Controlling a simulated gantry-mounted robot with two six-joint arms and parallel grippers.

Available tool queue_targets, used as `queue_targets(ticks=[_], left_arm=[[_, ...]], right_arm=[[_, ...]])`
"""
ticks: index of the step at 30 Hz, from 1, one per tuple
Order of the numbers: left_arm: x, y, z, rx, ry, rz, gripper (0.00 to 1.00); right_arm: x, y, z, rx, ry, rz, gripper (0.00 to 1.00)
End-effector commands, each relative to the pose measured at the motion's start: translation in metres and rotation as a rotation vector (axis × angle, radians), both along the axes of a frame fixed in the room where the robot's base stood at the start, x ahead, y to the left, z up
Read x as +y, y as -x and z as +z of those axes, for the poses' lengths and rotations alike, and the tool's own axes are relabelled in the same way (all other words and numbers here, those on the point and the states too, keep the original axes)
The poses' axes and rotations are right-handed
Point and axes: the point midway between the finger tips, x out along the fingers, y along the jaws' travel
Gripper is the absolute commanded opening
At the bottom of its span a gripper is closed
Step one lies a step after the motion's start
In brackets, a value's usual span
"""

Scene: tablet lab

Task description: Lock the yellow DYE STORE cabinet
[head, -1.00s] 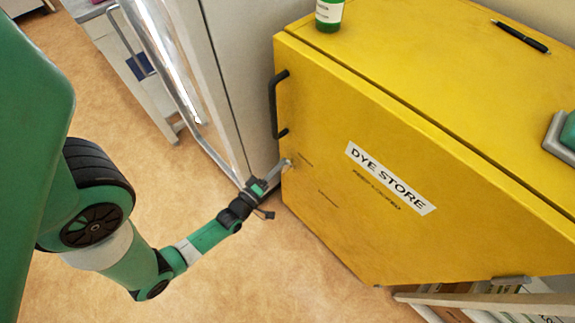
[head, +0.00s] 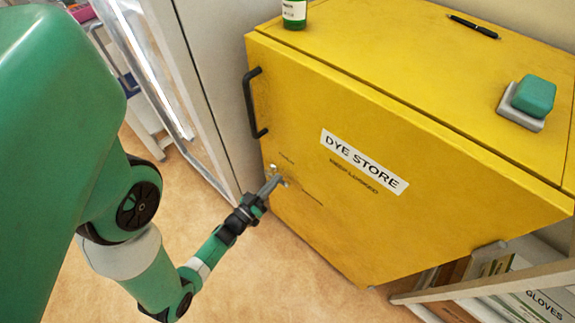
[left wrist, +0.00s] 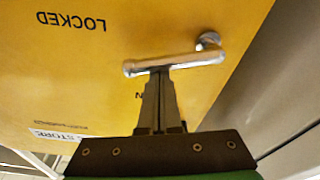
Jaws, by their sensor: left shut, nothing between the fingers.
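The yellow DYE STORE cabinet (head: 330,215) stands with its door closed, a black pull handle (head: 254,103) at its upper left edge. A small silver lever (head: 273,170) sits low on the door's left side. In the left wrist view the lever (left wrist: 175,65) lies across the picture, its free end between the upside-down word LOCKED (left wrist: 70,20) and a label ending in N, partly hidden by my fingers. My left gripper (head: 275,184) is shut and empty, its fingertips (left wrist: 158,74) against or very near the lever's side; contact is unclear. My right gripper is out of view.
A green-labelled bottle (head: 294,12), a black pen (head: 473,26) and a teal block on a grey base (head: 534,96) are on the cabinet top. A grey-white unit (head: 205,90) stands close at left. A shelf with books (head: 500,285) is lower right.

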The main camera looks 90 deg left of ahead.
Motion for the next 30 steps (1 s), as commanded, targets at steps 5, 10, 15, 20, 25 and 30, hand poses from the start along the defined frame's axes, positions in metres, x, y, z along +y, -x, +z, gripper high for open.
queue_targets(ticks=[5, 10, 15, 20, 25, 30], left_arm=[[0.0, 0.0, -0.011, 0.093, -0.097, 0.001, 0.0], [-0.001, 0.0, -0.016, 0.133, -0.138, -0.001, 0.0], [0.0, 0.0, -0.019, 0.13, -0.137, -0.001, 0.0], [0.0, 0.0, -0.02, 0.129, -0.136, 0.0, 0.0], [0.0, 0.0, -0.02, 0.129, -0.135, 0.0, 0.0], [0.0, 0.0, -0.02, 0.129, -0.135, 0.0, 0.0]], right_arm=[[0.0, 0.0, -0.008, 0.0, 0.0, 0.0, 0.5], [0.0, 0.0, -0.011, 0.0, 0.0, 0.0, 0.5], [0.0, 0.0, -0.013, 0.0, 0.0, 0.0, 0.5], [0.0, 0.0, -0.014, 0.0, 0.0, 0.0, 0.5], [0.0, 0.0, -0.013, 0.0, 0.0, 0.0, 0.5], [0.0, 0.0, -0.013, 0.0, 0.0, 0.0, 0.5]])
